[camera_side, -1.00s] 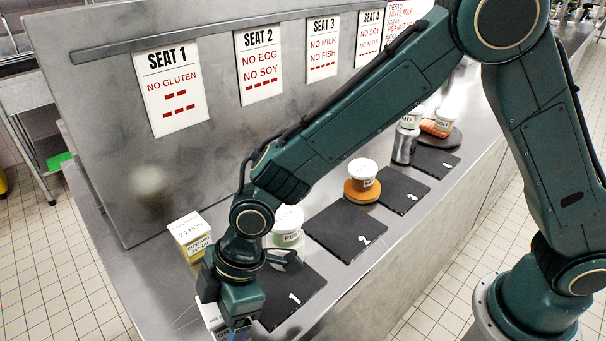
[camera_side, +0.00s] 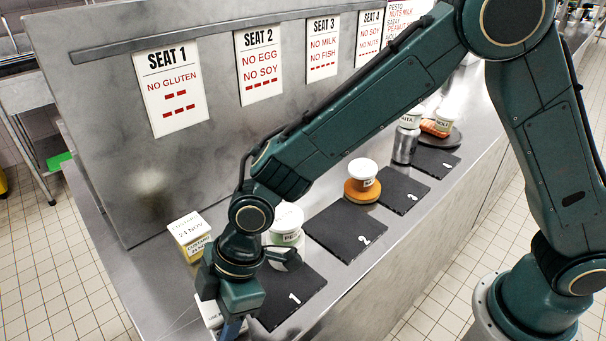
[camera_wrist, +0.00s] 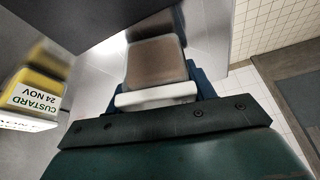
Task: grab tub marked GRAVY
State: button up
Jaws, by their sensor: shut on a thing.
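A brown tub with a white lid (camera_wrist: 155,62) is between the blue fingers of my gripper (camera_wrist: 158,88) in the wrist view. My gripper is shut on it. No label on it can be read there, so I cannot confirm the GRAVY marking. In the side view my gripper (camera_side: 226,322) is low at the near left end of the counter, left of slate 1. It hides most of the held tub, and only a pale part (camera_side: 207,311) shows.
A yellow custard tub (camera_side: 188,238) stands behind my gripper and shows in the wrist view (camera_wrist: 36,95). A pesto-like tub (camera_side: 287,222) stands behind slate 1 (camera_side: 300,284). The upright seat panel (camera_side: 150,190) bounds the back.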

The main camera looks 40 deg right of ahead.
notch_tip(320, 180, up, 20)
jog(key=shift+f, duration=0.25)
dwell(0.3)
dwell(0.5)
